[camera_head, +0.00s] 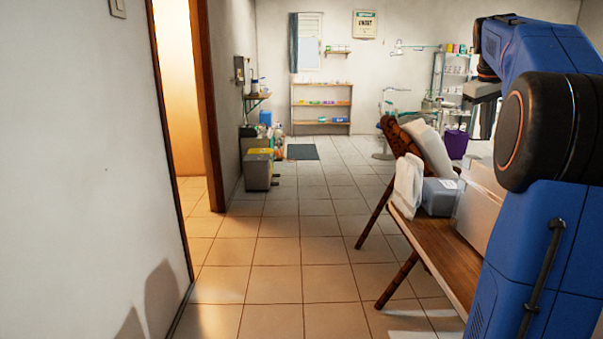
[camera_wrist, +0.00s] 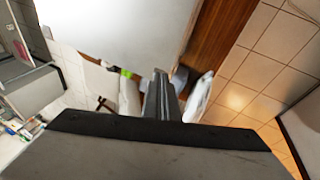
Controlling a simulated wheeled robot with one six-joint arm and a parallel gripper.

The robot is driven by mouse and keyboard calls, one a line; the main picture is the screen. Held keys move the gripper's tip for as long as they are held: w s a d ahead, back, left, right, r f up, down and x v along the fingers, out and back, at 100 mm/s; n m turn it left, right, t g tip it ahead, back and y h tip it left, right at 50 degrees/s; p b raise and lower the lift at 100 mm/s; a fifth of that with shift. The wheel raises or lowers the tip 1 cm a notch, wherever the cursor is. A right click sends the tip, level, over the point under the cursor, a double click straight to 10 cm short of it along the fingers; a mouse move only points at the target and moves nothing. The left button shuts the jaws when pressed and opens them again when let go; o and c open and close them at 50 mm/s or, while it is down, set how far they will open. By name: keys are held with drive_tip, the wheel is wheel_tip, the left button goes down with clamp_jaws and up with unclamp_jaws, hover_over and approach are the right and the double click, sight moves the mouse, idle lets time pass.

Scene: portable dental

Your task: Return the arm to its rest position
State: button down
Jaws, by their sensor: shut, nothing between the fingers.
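My arm is blue with dark joints and fills the right side of the head view, folded upward. My gripper (camera_head: 482,92) hangs at the end of the arm, above the wooden table (camera_head: 450,262) and its boxes. In the wrist view the gripper (camera_wrist: 160,78) has its fingers together, with nothing visible between them. It points over the table edge, and a large pale box surface (camera_wrist: 120,32) lies close below it.
A grey-blue box (camera_head: 438,197), a white cloth (camera_head: 408,185) and a pale box (camera_head: 481,205) stand on the table. A yellow-lidded bin (camera_head: 258,170) stands by the left wall. The tiled floor between is clear. An open doorway (camera_head: 178,90) is at left.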

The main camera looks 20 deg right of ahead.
drive_tip(key=s+a+f+t, duration=0.1)
drive_tip(key=s+a+f, duration=0.15)
drive_tip(key=a, duration=0.65)
drive_tip(key=s+a+f+y, duration=0.15)
drive_tip(key=a+f, duration=0.25)
drive_tip(key=a, duration=0.4)
drive_tip(key=s+a+f+t, duration=0.1)
drive_tip(key=s+a+f, duration=0.25)
drive_tip(key=a, duration=0.55)
drive_tip(key=s+a+f+y, duration=0.1)
drive_tip(key=s+a+f, duration=0.7)
drive_tip(key=f, duration=0.3)
drive_tip(key=s+a+f+n+y, duration=0.1)
drive_tip(key=s+a+f, duration=0.7)
drive_tip(key=f, duration=0.3)
drive_tip(key=shift+s+a+t, duration=0.25)
drive_tip(key=shift+s+t, duration=0.15)
drive_tip(key=shift+s, duration=0.2)
